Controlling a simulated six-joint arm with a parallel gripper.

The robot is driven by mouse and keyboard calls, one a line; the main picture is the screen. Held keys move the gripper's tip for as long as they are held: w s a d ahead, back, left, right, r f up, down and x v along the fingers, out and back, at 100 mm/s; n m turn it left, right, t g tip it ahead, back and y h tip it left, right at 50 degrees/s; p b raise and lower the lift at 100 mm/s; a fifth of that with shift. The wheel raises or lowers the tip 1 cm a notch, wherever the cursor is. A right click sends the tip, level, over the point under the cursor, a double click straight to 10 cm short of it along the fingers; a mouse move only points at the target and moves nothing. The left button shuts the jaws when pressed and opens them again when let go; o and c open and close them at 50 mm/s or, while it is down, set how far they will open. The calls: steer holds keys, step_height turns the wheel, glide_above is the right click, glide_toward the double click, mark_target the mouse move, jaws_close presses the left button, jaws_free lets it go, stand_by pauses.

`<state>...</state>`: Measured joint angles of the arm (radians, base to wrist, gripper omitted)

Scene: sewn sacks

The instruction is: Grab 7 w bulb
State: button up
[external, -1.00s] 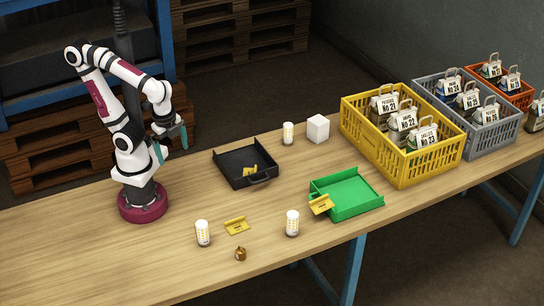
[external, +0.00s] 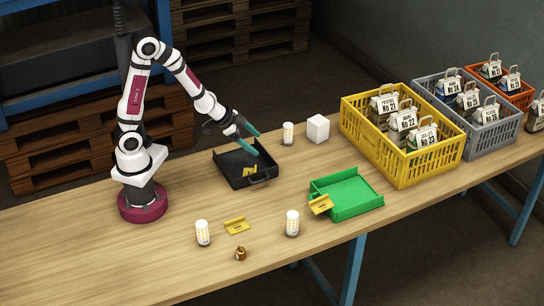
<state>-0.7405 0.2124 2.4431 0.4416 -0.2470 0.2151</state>
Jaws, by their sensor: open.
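Three white, cylindrical corn-style bulbs stand upright on the table in the external view. One bulb (external: 288,133) is at the back beside a white cube, one bulb (external: 292,223) is at the front middle, and one bulb (external: 202,233) is at the front left. Any wattage markings are too small to read, so I cannot tell which is 7 W. My gripper (external: 258,144) has teal fingers, is open and empty, and hangs over the back right part of the black tray, left of the back bulb and apart from it.
The black tray (external: 229,169) and the green tray (external: 356,211) each have a yellow tag. Another yellow tag (external: 237,226) and a small brass piece (external: 240,254) lie in front. The white cube (external: 318,128) and yellow crate (external: 404,174) stand right. The left tabletop is clear.

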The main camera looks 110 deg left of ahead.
steer(key=s+a+f+n+t+y, duration=0.1)
steer(key=a+f+n+t, duration=0.15)
steer(key=a, duration=0.35)
steer(key=n+y, duration=0.4)
glide_toward(284, 129)
steer(key=shift+t, duration=0.45)
steer(key=x, duration=1.2)
steer(key=shift+s+a+f, duration=0.2)
steer(key=shift+s+f, duration=0.15)
steer(key=shift+f, duration=0.05)
jaws_close()
